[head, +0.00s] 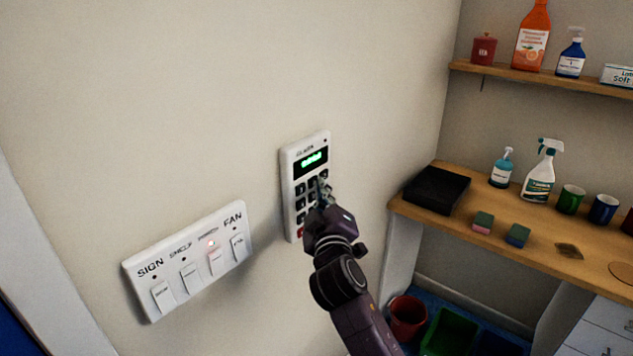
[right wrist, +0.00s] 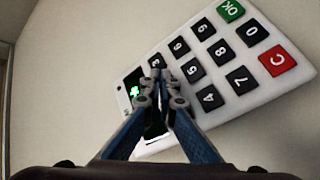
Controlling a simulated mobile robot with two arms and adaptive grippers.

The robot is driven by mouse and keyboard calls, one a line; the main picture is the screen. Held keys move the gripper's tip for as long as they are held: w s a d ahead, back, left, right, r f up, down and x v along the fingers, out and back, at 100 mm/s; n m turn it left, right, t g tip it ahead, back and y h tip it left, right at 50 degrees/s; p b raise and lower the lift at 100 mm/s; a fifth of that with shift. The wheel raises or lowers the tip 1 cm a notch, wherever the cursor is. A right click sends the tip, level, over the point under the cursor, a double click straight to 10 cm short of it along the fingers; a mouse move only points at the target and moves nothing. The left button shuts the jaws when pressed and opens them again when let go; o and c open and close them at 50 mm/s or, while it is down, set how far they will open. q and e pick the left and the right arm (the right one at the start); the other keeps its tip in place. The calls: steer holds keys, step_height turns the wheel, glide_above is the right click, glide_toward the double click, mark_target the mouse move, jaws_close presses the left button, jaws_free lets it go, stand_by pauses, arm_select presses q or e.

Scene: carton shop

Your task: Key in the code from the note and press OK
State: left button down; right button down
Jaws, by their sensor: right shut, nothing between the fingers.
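The white keypad (head: 289,205) is fixed to the wall, with a lit green display (head: 313,160) at its top. In the right wrist view the keypad (right wrist: 262,87) shows the green OK key (right wrist: 231,11), the red C key (right wrist: 277,60) and black number keys. My right gripper (head: 321,188) is shut and empty, its tips in front of the keys. In the right wrist view the gripper tips (right wrist: 158,76) are close to the 3 key (right wrist: 156,62) and hide the keys beside it. Contact cannot be told. The display digits are unreadable. No note shows.
A white switch panel (head: 205,287) with several rocker switches and a red light is on the wall, left of the keypad. A wooden counter (head: 460,224) with bottles, mugs and sponges stands at right, under a shelf (head: 545,78). Bins are on the floor below.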

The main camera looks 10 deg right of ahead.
arm_select(q)
steer(key=shift+r, duration=0.25)
arm_select(e)
steer(key=shift+s+d, duration=0.3)
steer(key=shift+s, duration=0.2)
arm_select(q)
steer(key=shift+r+p, duration=0.95)
steer(key=shift+p, duration=0.2)
arm_select(e)
steer(key=s+d, duration=0.1)
steer(key=s, duration=0.1)
steer(key=s+d, duration=0.2)
steer(key=shift+w, duration=0.1)
stand_by(0.6)
